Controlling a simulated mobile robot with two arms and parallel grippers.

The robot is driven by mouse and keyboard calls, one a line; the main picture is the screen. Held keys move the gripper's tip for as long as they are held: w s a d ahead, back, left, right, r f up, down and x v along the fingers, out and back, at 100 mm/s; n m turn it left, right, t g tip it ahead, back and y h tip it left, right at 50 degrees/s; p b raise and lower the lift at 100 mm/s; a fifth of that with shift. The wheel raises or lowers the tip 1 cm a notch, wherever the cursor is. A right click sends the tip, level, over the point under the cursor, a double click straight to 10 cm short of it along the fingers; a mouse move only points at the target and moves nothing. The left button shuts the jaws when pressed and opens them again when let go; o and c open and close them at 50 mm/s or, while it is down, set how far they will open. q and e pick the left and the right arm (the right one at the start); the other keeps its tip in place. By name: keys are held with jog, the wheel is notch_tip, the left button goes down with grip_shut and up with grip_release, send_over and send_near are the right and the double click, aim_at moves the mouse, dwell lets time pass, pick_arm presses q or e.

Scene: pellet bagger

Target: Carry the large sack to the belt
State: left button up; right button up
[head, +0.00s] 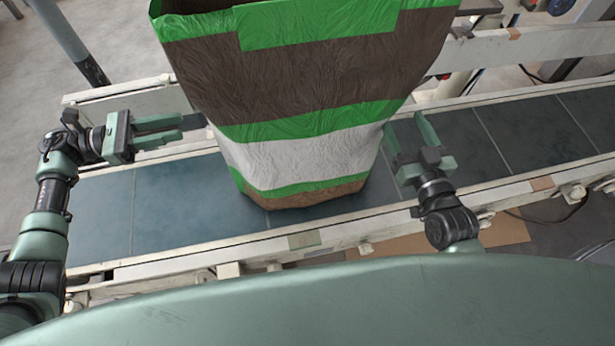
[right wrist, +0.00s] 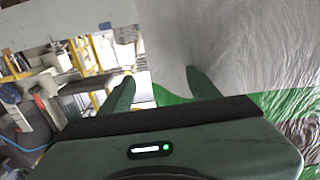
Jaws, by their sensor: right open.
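The large sack (head: 300,85), brown with green and white bands, stands roughly upright on the dark belt (head: 180,205), its bottom end resting on the belt surface. Its top runs to the upper edge of the head view. My left gripper (head: 190,127) is at the sack's left side, its two fingers apart with nothing seen between them. My right gripper (head: 408,135) is open at the sack's right side, fingers spread. In the right wrist view, the sack's pale and green wall (right wrist: 235,45) fills the right half, close to the fingers; contact cannot be told.
Pale rails run along both sides of the belt; the near rail (head: 330,232) lies between my body and the belt. The belt is clear left and right of the sack. A grey post (head: 68,40) stands at upper left. A cardboard piece (head: 505,232) lies on the floor.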

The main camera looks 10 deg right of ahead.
jog(key=s, duration=0.4)
jog(key=shift+s+d, duration=0.15)
jog(key=shift+s, duration=0.25)
